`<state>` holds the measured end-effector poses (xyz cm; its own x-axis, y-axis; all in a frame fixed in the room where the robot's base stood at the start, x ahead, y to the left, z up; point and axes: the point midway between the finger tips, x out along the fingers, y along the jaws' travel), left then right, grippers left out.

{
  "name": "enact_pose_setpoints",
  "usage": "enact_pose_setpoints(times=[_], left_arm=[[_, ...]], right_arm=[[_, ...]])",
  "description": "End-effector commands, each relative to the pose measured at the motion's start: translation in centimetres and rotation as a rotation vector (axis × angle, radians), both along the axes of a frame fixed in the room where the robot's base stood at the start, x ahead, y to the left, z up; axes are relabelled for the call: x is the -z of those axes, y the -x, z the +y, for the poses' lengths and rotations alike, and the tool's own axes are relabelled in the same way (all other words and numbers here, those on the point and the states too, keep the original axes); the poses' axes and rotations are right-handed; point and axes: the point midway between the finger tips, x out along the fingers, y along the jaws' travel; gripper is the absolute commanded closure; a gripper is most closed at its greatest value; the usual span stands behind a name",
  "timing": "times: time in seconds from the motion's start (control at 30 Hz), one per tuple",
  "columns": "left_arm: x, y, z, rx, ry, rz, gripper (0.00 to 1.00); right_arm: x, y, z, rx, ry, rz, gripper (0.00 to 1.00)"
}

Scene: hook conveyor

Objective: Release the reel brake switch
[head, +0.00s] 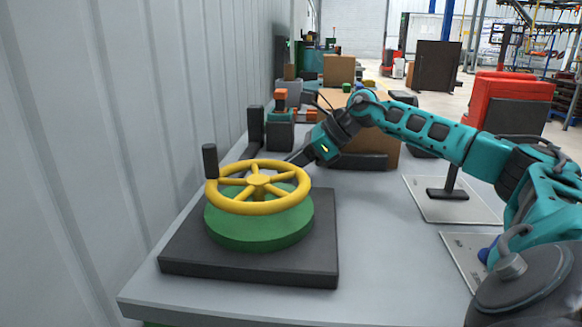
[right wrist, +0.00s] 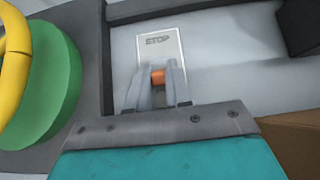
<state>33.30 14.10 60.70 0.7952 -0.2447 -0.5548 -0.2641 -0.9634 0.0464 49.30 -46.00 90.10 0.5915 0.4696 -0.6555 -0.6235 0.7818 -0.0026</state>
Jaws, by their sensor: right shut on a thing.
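In the right wrist view, a pale plate marked STOP (right wrist: 160,42) lies on the grey surface. A small orange piece (right wrist: 158,77), which looks like the tip of the reel brake switch, shows at the plate's near edge. My right gripper (right wrist: 157,88) is shut on this orange piece, and its fingers hide the rest of it. In the head view my right gripper (head: 293,158) reaches down just behind the yellow handwheel (head: 258,181); the wheel's rim and my wrist hide the switch there. My left gripper is not in view.
The handwheel, with a black upright knob (head: 210,160), stands on a green base (head: 235,232) over a dark square plate (head: 250,268). Dark blocks and cardboard boxes (head: 340,70) stand farther back. A corrugated wall (head: 110,130) runs along the left. The table front is clear.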

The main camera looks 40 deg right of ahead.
Motion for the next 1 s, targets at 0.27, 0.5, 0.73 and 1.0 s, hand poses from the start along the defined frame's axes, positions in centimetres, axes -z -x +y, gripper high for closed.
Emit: enact_pose_setpoints(times=[0.27,0.5,0.73,1.0], left_arm=[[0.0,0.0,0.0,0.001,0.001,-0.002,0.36],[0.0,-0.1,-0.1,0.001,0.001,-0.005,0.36],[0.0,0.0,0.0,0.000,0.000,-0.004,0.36],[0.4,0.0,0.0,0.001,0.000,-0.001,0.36]], right_arm=[[0.6,0.1,0.1,-0.005,0.003,0.013,0.71],[0.3,0.1,0.1,-0.002,0.002,0.008,0.55],[0.0,0.2,-0.1,-0.001,0.002,0.005,0.55],[-2.3,2.4,-2.0,0.002,0.007,0.008,0.55]])
